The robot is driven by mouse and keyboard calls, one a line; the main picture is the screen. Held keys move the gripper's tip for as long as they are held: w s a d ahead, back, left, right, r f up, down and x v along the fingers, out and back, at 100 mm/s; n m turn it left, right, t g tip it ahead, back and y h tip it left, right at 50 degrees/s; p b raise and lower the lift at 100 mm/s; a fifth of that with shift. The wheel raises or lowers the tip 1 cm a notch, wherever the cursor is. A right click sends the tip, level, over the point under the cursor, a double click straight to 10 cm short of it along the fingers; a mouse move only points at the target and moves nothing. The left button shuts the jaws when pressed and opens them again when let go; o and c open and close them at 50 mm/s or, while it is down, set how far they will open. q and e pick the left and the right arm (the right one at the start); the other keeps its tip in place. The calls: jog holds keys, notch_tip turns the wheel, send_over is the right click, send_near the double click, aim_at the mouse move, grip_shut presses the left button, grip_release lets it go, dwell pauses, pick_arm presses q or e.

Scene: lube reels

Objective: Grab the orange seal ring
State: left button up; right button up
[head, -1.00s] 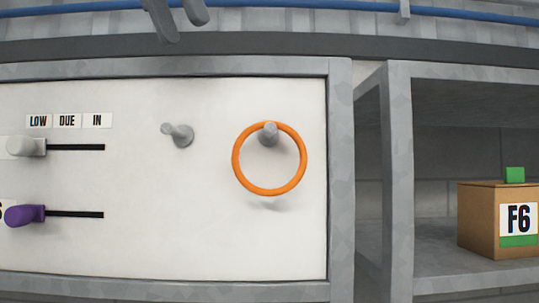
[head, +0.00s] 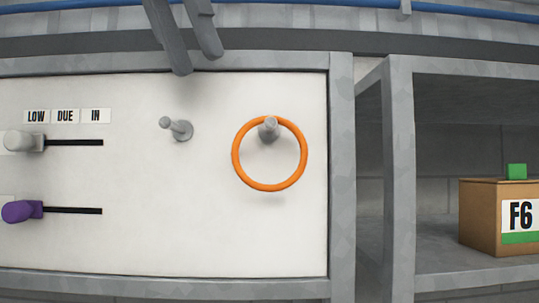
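The orange seal ring (head: 237,172) hangs on the right grey peg (head: 270,128) of the white panel in the head view. The ring's top passes over the peg and the rest hangs below it. My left gripper (head: 200,64) comes in from the top edge, up and to the left of the ring. Its two grey fingers are spread apart with nothing between them. It is clear of the ring in the picture. My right gripper is not in view.
A second grey peg (head: 178,128) on the panel is bare. At left are a white slider knob (head: 20,141) and a purple slider knob (head: 20,211) under labels. A grey frame post (head: 341,180) borders the panel. An F6 box (head: 480,215) sits on the right shelf.

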pick_arm(q)
jog(key=b, duration=0.2)
send_over(230, 143)
jog(key=s+a, duration=0.2)
jog(key=a, duration=0.1)
jog(key=f, duration=0.5)
jog(key=shift+w+d+f, duration=0.1)
jog(key=shift+w+d, duration=0.15)
jog(key=shift+w+d+f, duration=0.2)
jog(key=shift+f, duration=0.05)
jog(key=shift+w+d+f, duration=0.15)
jog(key=shift+d+f, duration=0.05)
jog(key=shift+f, duration=0.5)
jog(key=shift+d+f, duration=0.1)
